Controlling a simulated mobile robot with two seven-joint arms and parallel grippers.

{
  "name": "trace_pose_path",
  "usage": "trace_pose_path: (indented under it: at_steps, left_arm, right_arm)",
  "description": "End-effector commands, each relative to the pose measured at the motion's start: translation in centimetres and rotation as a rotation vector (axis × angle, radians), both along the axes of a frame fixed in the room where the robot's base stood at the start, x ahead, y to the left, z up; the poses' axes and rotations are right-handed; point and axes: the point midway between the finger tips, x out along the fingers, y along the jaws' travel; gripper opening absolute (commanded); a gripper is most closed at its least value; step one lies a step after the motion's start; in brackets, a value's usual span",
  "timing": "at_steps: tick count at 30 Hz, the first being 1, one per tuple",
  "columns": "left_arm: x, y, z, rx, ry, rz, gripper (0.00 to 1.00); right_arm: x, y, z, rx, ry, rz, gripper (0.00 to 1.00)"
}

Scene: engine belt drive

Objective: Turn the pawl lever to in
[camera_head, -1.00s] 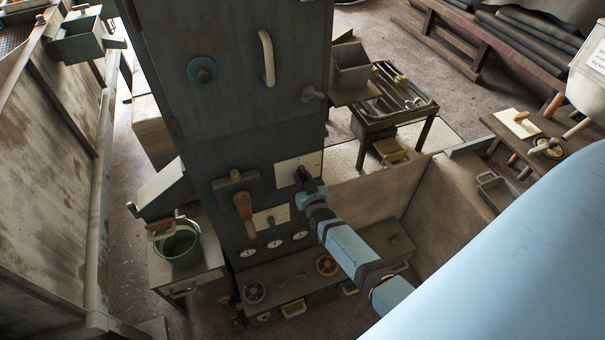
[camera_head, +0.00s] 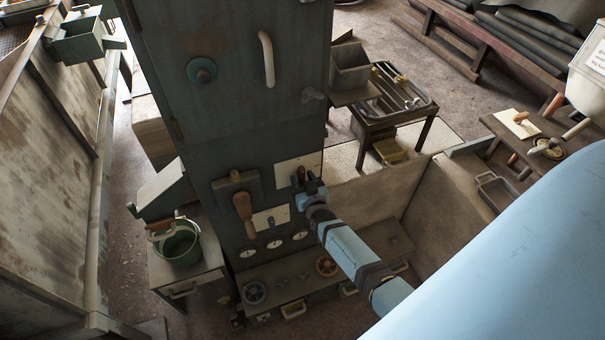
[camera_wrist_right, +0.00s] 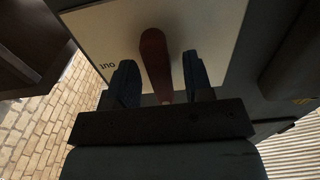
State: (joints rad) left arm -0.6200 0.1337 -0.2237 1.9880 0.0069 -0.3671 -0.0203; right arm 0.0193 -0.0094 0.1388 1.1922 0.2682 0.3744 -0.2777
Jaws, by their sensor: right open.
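The pawl lever (camera_wrist_right: 154,62) is a dark red-brown handle on a white plate (camera_wrist_right: 105,40). The plate is marked "out", which reads upside down in the right wrist view. In the head view the lever (camera_head: 300,173) shows small on the white plate at the right of the dark cabinet front. My right gripper (camera_head: 309,181) is at this plate. In the right wrist view my right gripper (camera_wrist_right: 159,58) is open, with one finger on each side of the lever and visible gaps between. Whether the fingertips reach past the lever is unclear. My left gripper is not in view.
A larger wooden-handled lever (camera_head: 243,206) and a small lever on a second white plate (camera_head: 262,222) sit left of my gripper. A green bucket (camera_head: 177,246) stands on a side table at left.

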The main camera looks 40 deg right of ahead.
Motion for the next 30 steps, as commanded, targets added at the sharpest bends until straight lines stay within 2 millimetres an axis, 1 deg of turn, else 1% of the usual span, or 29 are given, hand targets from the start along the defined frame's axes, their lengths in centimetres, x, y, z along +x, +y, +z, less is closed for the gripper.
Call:
trace_pose_path:
  at_steps: [5,12,15,18,21,24,30]
  left_arm:
    - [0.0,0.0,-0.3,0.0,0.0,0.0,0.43]
    - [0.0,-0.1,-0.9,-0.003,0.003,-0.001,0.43]
    - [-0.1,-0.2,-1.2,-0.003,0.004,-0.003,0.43]
    - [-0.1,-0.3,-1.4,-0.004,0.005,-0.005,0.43]
    - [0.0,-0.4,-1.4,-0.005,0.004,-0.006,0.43]
    - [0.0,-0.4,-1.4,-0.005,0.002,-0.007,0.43]
    - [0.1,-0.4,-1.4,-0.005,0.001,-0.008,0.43]
  right_arm:
    - [-2.4,0.6,-0.2,0.001,0.002,0.0,0.47]
    - [-7.9,1.9,-0.3,0.001,0.003,-0.001,0.47]
    - [-9.9,2.4,-0.2,0.0,0.002,0.0,0.47]
    - [-11.4,2.8,-0.2,0.0,0.002,0.0,0.47]
    - [-12.5,3.0,-0.1,0.0,0.001,0.0,0.47]
    - [-13.1,3.2,-0.1,-0.001,0.002,0.0,0.47]
    - [-13.2,3.2,0.0,-0.001,0.0,0.0,0.47]
